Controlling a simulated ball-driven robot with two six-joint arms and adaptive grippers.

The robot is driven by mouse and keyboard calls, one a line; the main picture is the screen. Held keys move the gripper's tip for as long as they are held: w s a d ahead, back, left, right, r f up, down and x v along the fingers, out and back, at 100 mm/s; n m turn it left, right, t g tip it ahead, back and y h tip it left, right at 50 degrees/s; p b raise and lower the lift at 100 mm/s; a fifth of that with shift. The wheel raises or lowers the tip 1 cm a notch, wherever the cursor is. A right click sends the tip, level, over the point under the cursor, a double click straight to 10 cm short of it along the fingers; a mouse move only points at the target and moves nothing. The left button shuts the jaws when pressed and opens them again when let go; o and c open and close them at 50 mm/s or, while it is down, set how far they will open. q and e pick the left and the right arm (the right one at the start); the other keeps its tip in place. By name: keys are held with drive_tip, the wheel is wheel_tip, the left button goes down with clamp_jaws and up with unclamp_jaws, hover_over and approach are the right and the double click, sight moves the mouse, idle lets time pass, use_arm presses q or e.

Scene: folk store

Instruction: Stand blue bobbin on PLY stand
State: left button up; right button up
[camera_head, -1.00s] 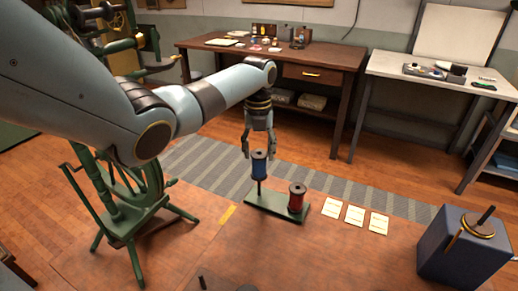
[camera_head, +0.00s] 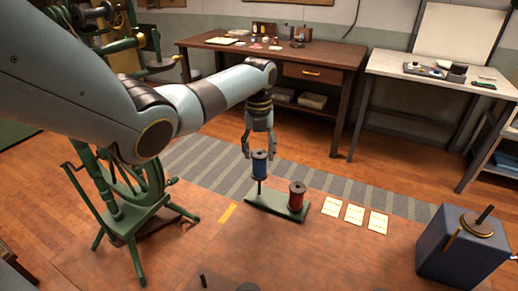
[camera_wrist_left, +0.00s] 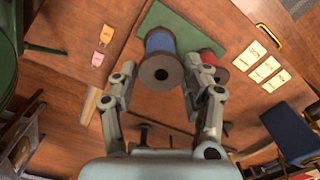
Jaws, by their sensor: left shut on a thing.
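The blue bobbin (camera_head: 259,165) is upright with dark flanges, at the left end of the green stand (camera_head: 277,207). A thin post shows below it, and the bobbin sits high on or over that post; I cannot tell which. My left gripper (camera_head: 258,149) comes down from above and is shut on the blue bobbin. In the left wrist view the bobbin's end flange (camera_wrist_left: 160,72) lies between the fingers (camera_wrist_left: 160,64). A red bobbin (camera_head: 297,196) stands at the stand's right end.
Cream cards (camera_head: 354,214) lie right of the stand. A blue box (camera_head: 464,250) with a post on top stands at the right. A green treadle frame (camera_head: 128,215) stands at the left.

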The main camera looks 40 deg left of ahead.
sight(259, 169)
use_arm(q)
drive_tip(key=shift+f, duration=0.15)
drive_tip(key=shift+f+b, duration=0.9)
drive_tip(key=shift+f, duration=0.1)
drive_tip(key=shift+f+b, duration=0.75)
drive_tip(key=shift+f, duration=0.25)
drive_tip(key=shift+f+b, duration=1.15)
drive_tip(key=shift+f, duration=0.4)
drive_tip(key=o, duration=0.9)
drive_tip(key=shift+r, duration=0.1)
